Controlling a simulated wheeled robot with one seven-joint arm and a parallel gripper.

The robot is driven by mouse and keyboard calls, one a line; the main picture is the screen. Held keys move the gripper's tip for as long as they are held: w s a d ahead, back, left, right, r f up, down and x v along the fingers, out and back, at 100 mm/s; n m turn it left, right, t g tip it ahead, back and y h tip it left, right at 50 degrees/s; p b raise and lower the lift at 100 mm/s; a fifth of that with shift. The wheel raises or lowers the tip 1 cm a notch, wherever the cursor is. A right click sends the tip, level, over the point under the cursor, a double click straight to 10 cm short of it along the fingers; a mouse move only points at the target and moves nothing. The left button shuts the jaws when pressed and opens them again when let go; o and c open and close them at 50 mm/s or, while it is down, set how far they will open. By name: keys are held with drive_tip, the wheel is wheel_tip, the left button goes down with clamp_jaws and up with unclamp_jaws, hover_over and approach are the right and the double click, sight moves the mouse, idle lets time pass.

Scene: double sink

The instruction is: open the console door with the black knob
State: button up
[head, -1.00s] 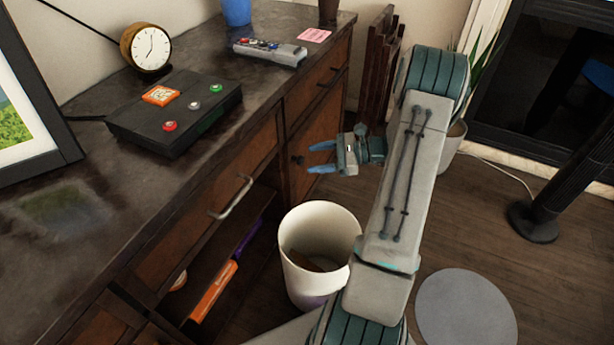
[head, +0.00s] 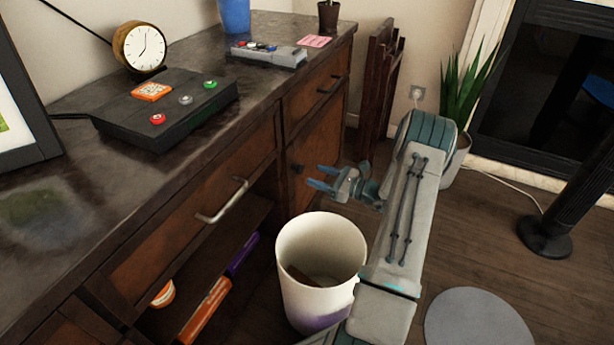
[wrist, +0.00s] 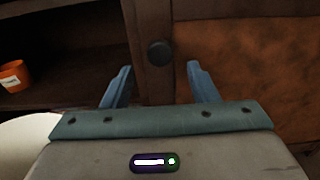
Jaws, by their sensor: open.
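The console (head: 150,205) is a dark wooden cabinet with a dark top. Its door (head: 318,160) is a brown panel below the right drawer and looks shut. The black knob (head: 298,168) sits on the door's left edge; in the wrist view the knob (wrist: 160,53) lies ahead of my fingers, roughly midway between them. My gripper (head: 315,177) is open and empty, its blue fingers pointing at the door. In the wrist view my gripper (wrist: 158,85) shows both fingers apart, with the brown door panel (wrist: 245,60) to the right. The fingers do not appear to touch the knob.
A white bin (head: 318,270) stands on the floor below my gripper, close to the console. Left of the door is an open shelf (head: 215,265) with orange and purple items. A drawer handle (head: 222,202) juts out above it. A potted plant (head: 462,100) stands behind my arm.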

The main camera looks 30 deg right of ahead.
sight(303, 170)
drive_tip(key=shift+b+x, duration=0.5)
drive_tip(key=shift+x, duration=1.8)
